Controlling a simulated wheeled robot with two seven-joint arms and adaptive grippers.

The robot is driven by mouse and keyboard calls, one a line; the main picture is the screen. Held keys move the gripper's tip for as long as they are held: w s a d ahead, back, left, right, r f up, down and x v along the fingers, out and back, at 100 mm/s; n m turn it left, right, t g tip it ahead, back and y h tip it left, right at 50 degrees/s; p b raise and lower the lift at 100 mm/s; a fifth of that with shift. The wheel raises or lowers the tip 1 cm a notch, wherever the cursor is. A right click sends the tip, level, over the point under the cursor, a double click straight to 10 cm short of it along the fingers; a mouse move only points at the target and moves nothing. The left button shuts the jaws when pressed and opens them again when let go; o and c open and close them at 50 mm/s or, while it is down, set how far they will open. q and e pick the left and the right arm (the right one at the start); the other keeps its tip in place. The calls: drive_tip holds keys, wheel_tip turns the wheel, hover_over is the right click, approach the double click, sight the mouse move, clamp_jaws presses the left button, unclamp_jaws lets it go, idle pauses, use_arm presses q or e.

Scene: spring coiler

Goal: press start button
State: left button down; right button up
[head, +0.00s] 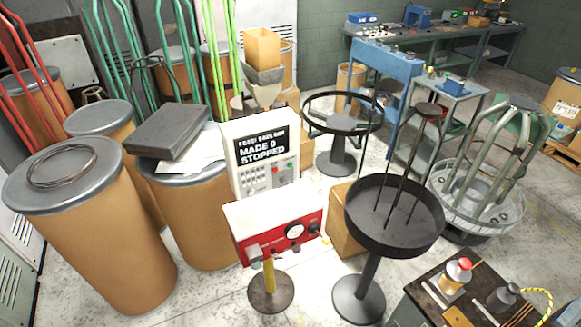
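The spring coiler's white control cabinet (241,180) stands near the middle of the head view. Its black display (263,151) reads "MADE 0 STOPPED". Below the display is a keypad (253,177), with small red and green buttons on the panel to its right. They are too small for me to read any label, so I cannot tell which is marked start. In front is a white-topped machine body with a red front panel (272,243), carrying a round dial and knobs. Neither of my grippers shows in this view.
Several cardboard drums (93,250) with grey lids crowd the left side. A round black tray on a stand (358,299) is right of the machine, and a small round stand (270,302) is in front. A dark worktable (414,297) is at lower right.

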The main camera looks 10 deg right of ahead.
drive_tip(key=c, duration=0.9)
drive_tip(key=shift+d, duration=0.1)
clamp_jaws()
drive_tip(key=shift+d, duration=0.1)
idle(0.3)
